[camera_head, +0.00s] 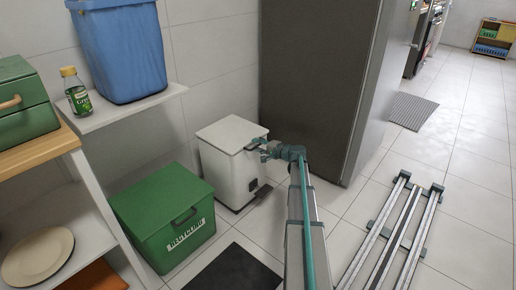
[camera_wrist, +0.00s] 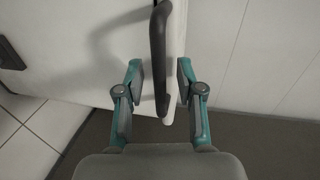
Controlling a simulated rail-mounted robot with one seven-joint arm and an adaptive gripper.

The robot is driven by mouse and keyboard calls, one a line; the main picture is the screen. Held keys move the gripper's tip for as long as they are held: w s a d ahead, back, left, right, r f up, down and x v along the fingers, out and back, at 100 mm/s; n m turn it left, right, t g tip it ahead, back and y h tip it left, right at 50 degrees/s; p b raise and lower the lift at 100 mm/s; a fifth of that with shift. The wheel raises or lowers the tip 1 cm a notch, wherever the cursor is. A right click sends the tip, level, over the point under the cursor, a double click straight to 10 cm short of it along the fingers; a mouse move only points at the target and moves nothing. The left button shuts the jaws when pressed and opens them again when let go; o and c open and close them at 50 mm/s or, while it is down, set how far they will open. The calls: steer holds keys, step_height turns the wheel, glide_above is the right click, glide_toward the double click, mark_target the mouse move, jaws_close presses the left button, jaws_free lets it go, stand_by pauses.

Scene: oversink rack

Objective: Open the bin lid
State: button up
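The white bin (camera_head: 228,165) stands on the floor in the corner beside the fridge. Its flat white lid (camera_head: 230,132) lies closed on top. A dark handle sits at the lid's right edge; in the wrist view the dark curved handle (camera_wrist: 159,60) runs down the middle, next to the white lid edge (camera_wrist: 177,45). My gripper (camera_head: 264,148) is at the handle side of the lid. In the wrist view my gripper (camera_wrist: 160,82) is open, with one finger on each side of the handle and lid edge. Whether either finger touches is not clear.
A green recycling box (camera_head: 165,215) stands left of the bin. The tall grey fridge (camera_head: 310,80) is close on the right. A shelf (camera_head: 125,110) with a blue tub (camera_head: 120,50) and green bottle (camera_head: 76,92) is at upper left. A dark mat (camera_head: 235,270) lies in front.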

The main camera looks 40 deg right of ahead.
jaws_close()
stand_by(0.3)
steer(key=shift+r, duration=0.15)
